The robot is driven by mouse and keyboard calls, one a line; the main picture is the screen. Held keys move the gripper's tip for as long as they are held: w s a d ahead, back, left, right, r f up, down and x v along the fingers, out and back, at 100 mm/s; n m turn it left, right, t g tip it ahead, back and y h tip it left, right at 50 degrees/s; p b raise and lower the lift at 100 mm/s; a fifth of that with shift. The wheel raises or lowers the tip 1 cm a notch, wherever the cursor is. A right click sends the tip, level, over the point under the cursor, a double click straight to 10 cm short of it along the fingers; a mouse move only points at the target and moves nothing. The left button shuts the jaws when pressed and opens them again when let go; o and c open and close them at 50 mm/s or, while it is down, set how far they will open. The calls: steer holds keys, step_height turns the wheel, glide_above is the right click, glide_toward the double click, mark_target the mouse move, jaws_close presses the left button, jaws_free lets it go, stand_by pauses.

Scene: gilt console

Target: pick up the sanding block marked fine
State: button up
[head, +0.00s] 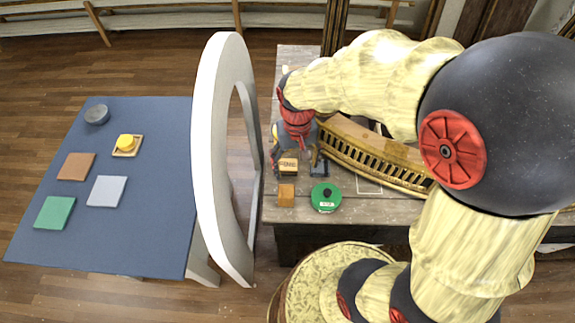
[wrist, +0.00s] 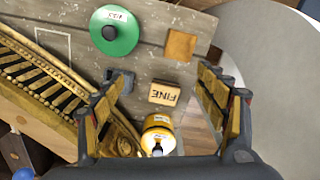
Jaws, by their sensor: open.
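The sanding block marked FINE (wrist: 165,93) is a small tan block with dark lettering on its pale face. It lies on the grey wooden top, and it also shows in the head view (head: 288,167). My gripper (wrist: 163,79) is open, with one finger to the left of the block and one to the right in the wrist view. Neither finger appears to touch it. In the head view my gripper (head: 298,165) reaches down over the wooden top around the block. How high the fingertips are above the top is hard to tell.
A plain orange-brown block (wrist: 181,45) and a green round lidded thing (wrist: 114,31) lie nearby. A yellow tin (wrist: 158,133) is close to my palm. A gilt slatted piece (head: 372,155) lies right. A white arched frame (head: 212,160) separates the blue table (head: 150,235).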

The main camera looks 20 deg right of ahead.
mark_target(287, 164)
steer(key=w+f+m, duration=0.1)
steer(key=w, duration=0.1)
steer(key=w+f, duration=0.2)
steer(key=w, duration=0.1)
steer(key=w+f+m, duration=0.1)
steer(key=w+f, duration=0.1)
steer(key=w, duration=0.1)
steer(key=shift+a+f+m, duration=0.1)
steer(key=shift+m, duration=0.2)
steer(key=shift+s+f, duration=0.1)
steer(key=shift+s, duration=0.05)
steer(key=shift+f+m, duration=0.25)
steer(key=shift+m, duration=0.05)
steer(key=shift+w+d+f+b, duration=0.1)
steer(key=shift+f+b, duration=0.2)
steer(key=shift+f, duration=0.9)
steer(key=shift+w+d+f+b, duration=0.15)
steer(key=shift+f+b, duration=0.15)
steer(key=shift+f, duration=0.85)
steer(key=shift+w+d+f+b, duration=0.1)
steer(key=shift+f+b, duration=0.2)
steer(key=shift+f, duration=0.9)
steer(key=c, duration=1.4)
steer(key=shift+o, duration=0.2)
